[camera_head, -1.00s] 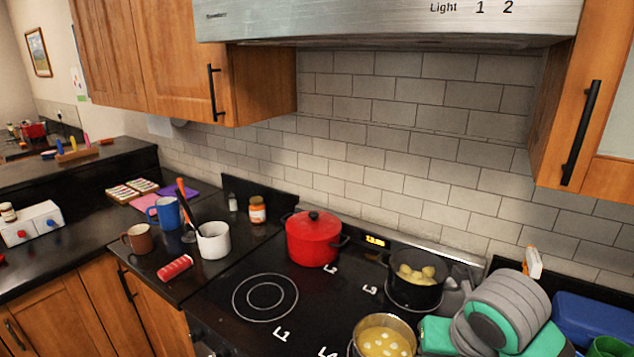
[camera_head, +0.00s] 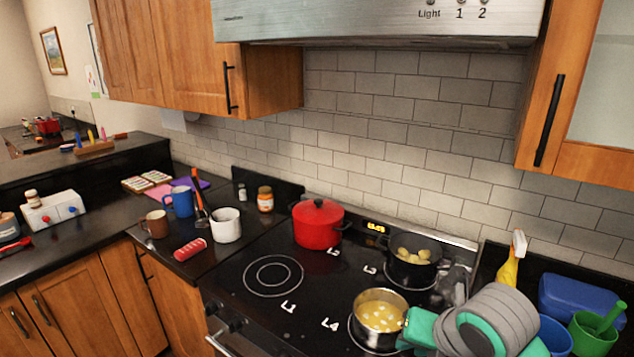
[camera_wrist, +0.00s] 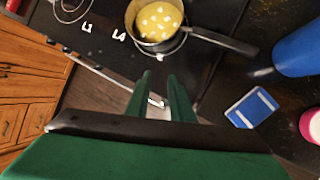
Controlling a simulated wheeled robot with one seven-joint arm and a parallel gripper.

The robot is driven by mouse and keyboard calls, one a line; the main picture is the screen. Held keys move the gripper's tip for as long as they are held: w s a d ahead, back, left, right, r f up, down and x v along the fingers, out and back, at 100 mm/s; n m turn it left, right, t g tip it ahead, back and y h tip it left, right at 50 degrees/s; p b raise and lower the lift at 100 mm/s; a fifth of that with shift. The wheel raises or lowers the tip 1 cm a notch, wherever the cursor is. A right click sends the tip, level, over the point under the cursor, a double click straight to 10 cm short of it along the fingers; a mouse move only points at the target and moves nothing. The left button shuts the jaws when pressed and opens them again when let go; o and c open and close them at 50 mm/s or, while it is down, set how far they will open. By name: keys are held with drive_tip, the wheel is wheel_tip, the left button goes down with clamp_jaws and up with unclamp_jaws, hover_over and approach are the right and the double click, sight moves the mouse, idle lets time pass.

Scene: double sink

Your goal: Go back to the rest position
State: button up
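My gripper (camera_wrist: 160,78) shows in the wrist view as two green fingers with a gap between them. Nothing is held in the gap; dark floor and a light bar show behind it. The fingertips point toward the stove's front edge, just short of a steel pan (camera_wrist: 157,20) of yellow food with pale pieces. In the head view my grey and green arm (camera_head: 495,320) fills the lower right, beside the same steel pan (camera_head: 381,318). I cannot make out the fingertips there.
A red lidded pot (camera_head: 318,224) and a black pot (camera_head: 413,270) of yellow pieces stand on the stove. A white mug (camera_head: 226,226), blue mug (camera_head: 179,203) and red can (camera_head: 190,249) are left. A yellow spray bottle (camera_head: 509,268) and green cup (camera_head: 592,335) are right. A range hood (camera_head: 380,22) hangs above.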

drive_tip(key=w+a+f+m+t+y, duration=0.1)
drive_tip(key=w+a+m+t+y, duration=0.25)
drive_tip(key=a+m, duration=0.4)
drive_tip(key=w+a+f+m+t+y, duration=0.1)
drive_tip(key=w+a+m+t+y, duration=0.3)
drive_tip(key=a, duration=0.7)
wheel_tip(320, 180, down, 5)
drive_tip(key=s+a+m+t+h, duration=0.1)
drive_tip(key=a+m+t+h, duration=0.15)
drive_tip(key=m, duration=0.55)
drive_tip(key=s+f+m+h, duration=0.6)
drive_tip(key=s+f+m, duration=0.6)
drive_tip(key=s+f, duration=0.45)
drive_tip(key=s+d+r, duration=0.1)
drive_tip(key=s+d, duration=0.1)
drive_tip(key=s, duration=2)
drive_tip(key=shift+d+m+g, duration=0.3)
drive_tip(key=shift+m, duration=0.05)
drive_tip(key=shift+r, duration=0.1)
